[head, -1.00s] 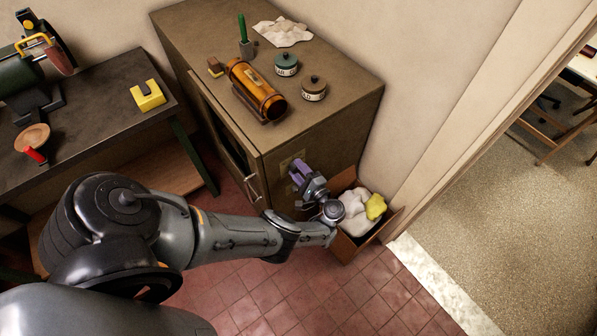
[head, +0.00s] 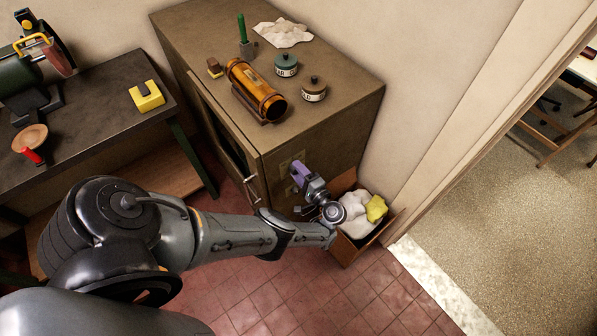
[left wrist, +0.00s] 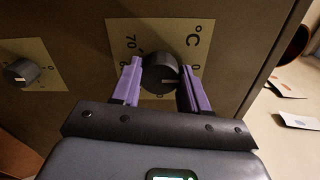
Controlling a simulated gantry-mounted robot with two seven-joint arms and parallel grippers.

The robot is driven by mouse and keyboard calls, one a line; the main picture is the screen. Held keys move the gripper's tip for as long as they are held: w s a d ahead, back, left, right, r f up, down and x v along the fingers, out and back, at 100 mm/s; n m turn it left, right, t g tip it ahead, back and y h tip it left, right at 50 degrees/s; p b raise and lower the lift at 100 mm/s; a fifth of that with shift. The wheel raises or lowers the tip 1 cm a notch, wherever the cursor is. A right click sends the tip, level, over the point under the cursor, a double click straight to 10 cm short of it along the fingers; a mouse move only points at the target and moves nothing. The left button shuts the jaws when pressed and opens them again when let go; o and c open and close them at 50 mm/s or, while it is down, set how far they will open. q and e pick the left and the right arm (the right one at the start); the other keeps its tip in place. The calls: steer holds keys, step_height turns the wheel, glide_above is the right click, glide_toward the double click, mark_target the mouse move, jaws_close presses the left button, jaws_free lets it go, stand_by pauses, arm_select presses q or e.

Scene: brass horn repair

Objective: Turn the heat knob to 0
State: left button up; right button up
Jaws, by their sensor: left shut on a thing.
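The heat knob (left wrist: 160,74) is a round black knob on a tan dial plate (left wrist: 128,32) marked °C, with 70 and 0 among its figures, in the left wrist view. A pale pointer mark shows on the knob's right part. My left gripper (left wrist: 160,84) has its purple fingers on both sides of the knob, shut on it. In the head view my left gripper (head: 298,172) is at the cabinet's (head: 318,128) front, and hides the knob there. My right gripper is not in view.
A second black knob (left wrist: 20,72) sits on another plate to the left. An open box of rags (head: 347,248) stands close beside my left wrist.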

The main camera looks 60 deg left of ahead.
arm_select(q)
steer(key=o, duration=1)
steer(key=shift+o, duration=0.2)
steer(key=w+d+b, duration=0.1)
steer(key=d+b, duration=0.1)
steer(key=d, duration=0.8)
steer(key=shift+w+d, duration=0.3)
steer(key=shift+d, duration=0.05)
